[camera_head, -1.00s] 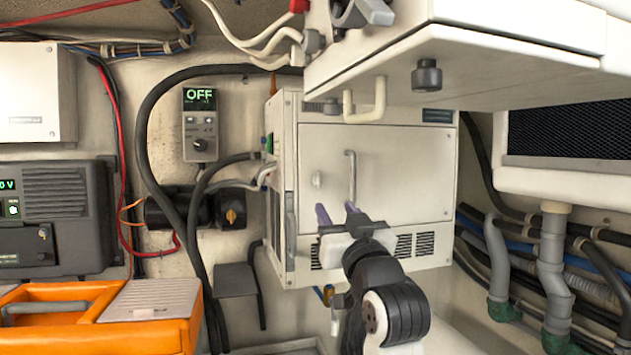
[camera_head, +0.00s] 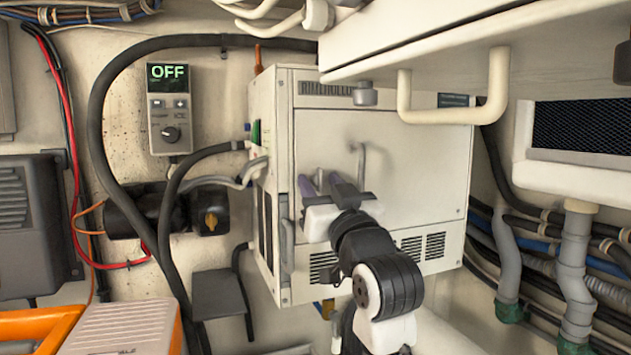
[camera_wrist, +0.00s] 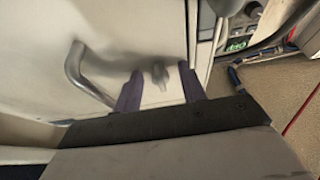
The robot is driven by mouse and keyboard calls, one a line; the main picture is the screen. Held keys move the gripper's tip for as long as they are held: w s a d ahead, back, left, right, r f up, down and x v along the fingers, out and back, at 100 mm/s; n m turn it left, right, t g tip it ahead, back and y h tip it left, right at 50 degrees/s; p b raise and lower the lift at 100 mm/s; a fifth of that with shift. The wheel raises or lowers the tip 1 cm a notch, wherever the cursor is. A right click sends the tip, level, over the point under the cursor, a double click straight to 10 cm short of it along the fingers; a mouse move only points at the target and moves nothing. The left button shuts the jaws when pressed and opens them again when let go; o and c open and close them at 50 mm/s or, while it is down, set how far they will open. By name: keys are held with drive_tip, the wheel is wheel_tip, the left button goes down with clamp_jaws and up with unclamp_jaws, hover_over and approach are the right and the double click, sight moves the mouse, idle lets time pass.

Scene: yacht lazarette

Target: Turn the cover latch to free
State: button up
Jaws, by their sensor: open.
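The cover (camera_head: 420,185) is a cream panel on the front of a box-shaped unit. The cover latch (camera_wrist: 160,76) is a small grey piece on the panel. In the wrist view it shows between and just beyond my two purple fingertips, with no clear contact. My gripper (camera_head: 322,180) is open and empty in front of the left part of the panel, and its fingers also show in the wrist view (camera_wrist: 160,82). In the head view the latch is hard to make out behind the fingers. The latch's exact angle is blurred.
A bar handle (camera_head: 361,168) stands out from the panel right beside the fingers. A white shelf (camera_head: 450,50) with a bent pipe (camera_head: 490,105) overhangs above. A control box (camera_head: 170,115) reading OFF and thick black hoses are at left; pipes (camera_head: 572,260) run at right.

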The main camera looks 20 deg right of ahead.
drive_tip(key=shift+s+r, duration=0.1)
drive_tip(key=shift+s, duration=0.1)
drive_tip(key=shift+c, duration=0.4)
clamp_jaws()
drive_tip(key=shift+n+b, duration=0.4)
drive_tip(key=shift+n, duration=0.1)
drive_tip(key=n+y+b, duration=0.2)
drive_tip(key=n, duration=0.2)
drive_tip(key=shift+d+y, duration=0.15)
drive_tip(key=shift+y, duration=0.25)
drive_tip(key=n+g+y+b, duration=0.1)
drive_tip(key=n, duration=0.2)
drive_tip(key=n+g+y+b, duration=0.1)
drive_tip(key=n+y, duration=0.1)
drive_tip(key=n, duration=0.2)
drive_tip(key=shift+d+r+n+b, duration=0.1)
drive_tip(key=shift+n+b, duration=0.2)
drive_tip(key=n, duration=0.1)
drive_tip(key=n+g, duration=0.1)
drive_tip(key=n, duration=0.1)
drive_tip(key=n+g+y, duration=0.1)
drive_tip(key=n, duration=0.1)
drive_tip(key=shift+d+r, duration=0.1)
drive_tip(key=shift+r, duration=0.15)
drive_tip(key=shift+r+n+g+p, duration=0.1)
drive_tip(key=shift+n+g+p, duration=0.65)
drive_tip(key=shift+n, duration=1.65)
drive_tip(key=shift+g, duration=0.25)
